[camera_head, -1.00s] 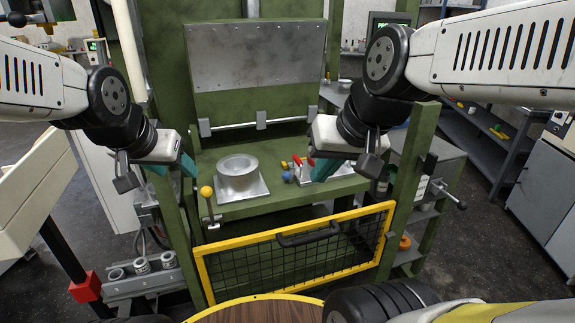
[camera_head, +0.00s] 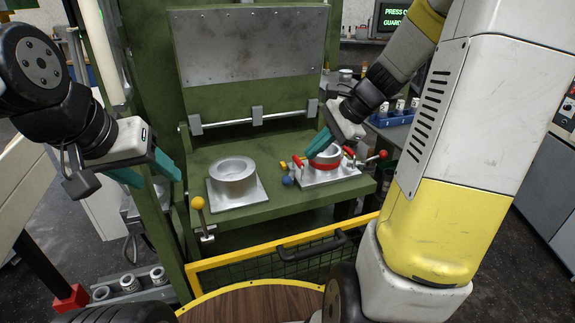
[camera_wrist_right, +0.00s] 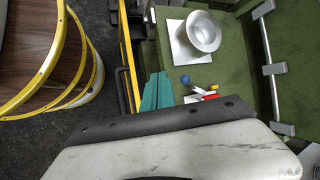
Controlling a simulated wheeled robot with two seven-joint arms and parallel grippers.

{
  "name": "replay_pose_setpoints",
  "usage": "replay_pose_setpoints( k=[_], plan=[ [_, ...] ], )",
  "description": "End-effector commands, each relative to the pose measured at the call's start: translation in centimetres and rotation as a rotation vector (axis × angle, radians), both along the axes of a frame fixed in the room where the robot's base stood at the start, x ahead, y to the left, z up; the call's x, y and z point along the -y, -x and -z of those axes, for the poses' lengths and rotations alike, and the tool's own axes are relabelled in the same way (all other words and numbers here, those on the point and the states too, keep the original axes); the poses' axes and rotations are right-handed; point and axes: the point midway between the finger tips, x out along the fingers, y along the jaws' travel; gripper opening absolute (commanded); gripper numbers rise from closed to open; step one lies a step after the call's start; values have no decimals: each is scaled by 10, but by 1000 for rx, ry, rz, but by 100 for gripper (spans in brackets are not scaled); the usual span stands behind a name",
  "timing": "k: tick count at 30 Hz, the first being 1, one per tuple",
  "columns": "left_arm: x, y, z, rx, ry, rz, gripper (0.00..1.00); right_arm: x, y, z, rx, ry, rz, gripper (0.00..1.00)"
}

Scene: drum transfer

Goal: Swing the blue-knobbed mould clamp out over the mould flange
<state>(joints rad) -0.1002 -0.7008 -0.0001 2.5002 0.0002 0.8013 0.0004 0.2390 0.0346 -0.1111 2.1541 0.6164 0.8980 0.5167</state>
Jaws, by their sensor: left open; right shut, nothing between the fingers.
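The blue knob (camera_head: 287,181) of the mould clamp sits low at the left of the red-banded fixture, pointing toward the grey cylinder; in the right wrist view it shows (camera_wrist_right: 185,79) just beyond my fingers. The grey cylindrical mould (camera_head: 232,172) stands on its square plate (camera_head: 258,195), left of the knob. I cannot tell how far the clamp is swung. My right gripper (camera_head: 318,146) is shut and empty, its teal fingers above the fixture and up-right of the knob. My left gripper (camera_head: 152,177) is open and empty, left of the press table.
A silver fixture (camera_head: 333,178) with a red-banded ring and red-handled toggles stands at the table's right. A yellow-knobbed lever (camera_head: 198,203) rises at the front left. A yellow-framed mesh guard (camera_head: 235,260) crosses the front. The green table (camera_head: 280,205) is bare between mould and front edge.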

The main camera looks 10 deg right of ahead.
Motion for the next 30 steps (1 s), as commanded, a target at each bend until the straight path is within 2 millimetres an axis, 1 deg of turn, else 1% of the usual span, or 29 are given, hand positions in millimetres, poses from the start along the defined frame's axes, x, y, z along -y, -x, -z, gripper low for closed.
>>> replay_pose_setpoints(
  k=[1, 3, 6, 9, 12, 14, 17, 20, 30],
  plan=[
    [0, 0, 0, 0, 0, 0, 53, 15, -16, 19, -71, -67, 111, 0],
    [0, 0, 0, 0, 0, 0, 53, 32, -35, 40, -152, -157, 252, 0],
    [0, 0, 0, 0, 0, 0, 53, 56, -56, 70, -249, -266, 432, 0],
    [0, 0, 0, 0, 0, 0, 53, 75, -70, 93, -316, -345, 561, 0],
    [0, 0, 0, 1, 0, 0, 53, 87, -78, 108, -356, -394, 639, 0],
    [0, 0, 0, 1, 0, 0, 53, 90, -80, 112, -367, -408, 663, 0],
    [0, 0, 0, 1, 0, 0, 53, 89, -83, 118, -374, -418, 677, 0],
    [0, 0, 0, 1, 0, 0, 53, 81, -88, 126, -375, -416, 672, 0],
    [0, 0, 0, 1, 0, 1, 53, 38, -114, 176, -376, -414, 671, 0]
  ],
)
